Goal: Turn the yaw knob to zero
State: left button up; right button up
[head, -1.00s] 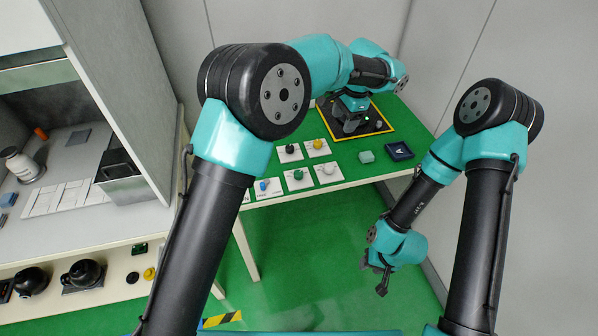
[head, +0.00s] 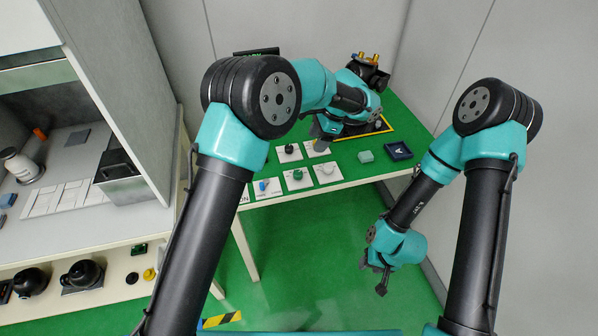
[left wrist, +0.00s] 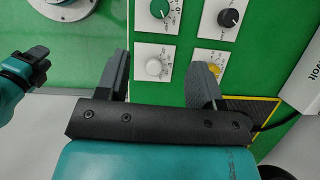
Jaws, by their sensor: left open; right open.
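Several knobs on white plates stand on the green table: black (head: 289,149), blue (head: 263,186), green (head: 298,174) and white (head: 327,169). A yellow knob (left wrist: 213,70) shows in the left wrist view. Labels are too small to read, so I cannot tell which knob is yaw. My left gripper (head: 320,137) is open and empty over the back right plate, hiding most of it. In the left wrist view the white knob (left wrist: 153,67) appears between the fingers and the yellow one beside the right finger. My right gripper (head: 378,282) hangs open off the table's front.
A black gimbal device (head: 367,72) with gold parts stands at the back, partly behind my left arm. A pale green block (head: 366,156) and a dark blue tray (head: 398,151) lie right of the knobs. A workbench (head: 75,245) stands at left.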

aim_at(299, 173)
pick_arm(q)
jog(key=x, duration=1.5)
jog(key=shift+s, duration=0.1)
jog(key=shift+c, duration=0.2)
jog(key=c, duration=0.9)
